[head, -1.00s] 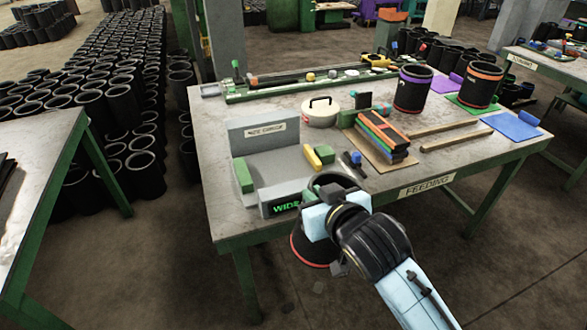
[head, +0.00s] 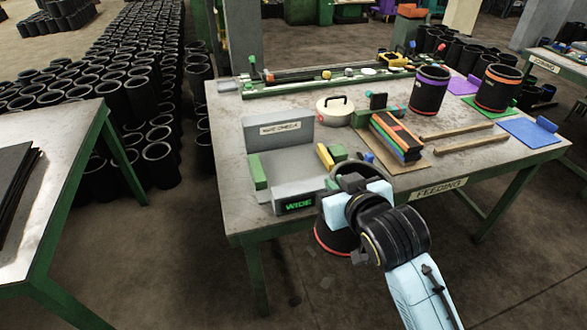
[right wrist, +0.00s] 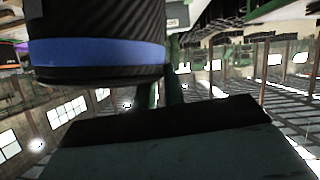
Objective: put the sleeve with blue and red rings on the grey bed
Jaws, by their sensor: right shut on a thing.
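The black sleeve (head: 335,237) is in my right gripper (head: 345,190), in front of the table's front edge and beside the front right corner of the grey bed. A red ring shows round its lower end in the head view. A blue ring shows on the sleeve in the right wrist view (right wrist: 100,55). My gripper and wrist hide much of its upper part in the head view. The grey bed (head: 292,172) is on the table's left part, with a back plate, green and yellow blocks and a lit "WIDE" display. Nothing lies on its middle. My left gripper is not in view.
Behind the bed stands a round cream case (head: 335,110). To its right are a coloured stack (head: 395,137), two wooden strips and two ringed sleeves, purple (head: 429,90) and orange (head: 497,88). A blue mat (head: 530,131) is at the far right. Another table (head: 60,150) stands left.

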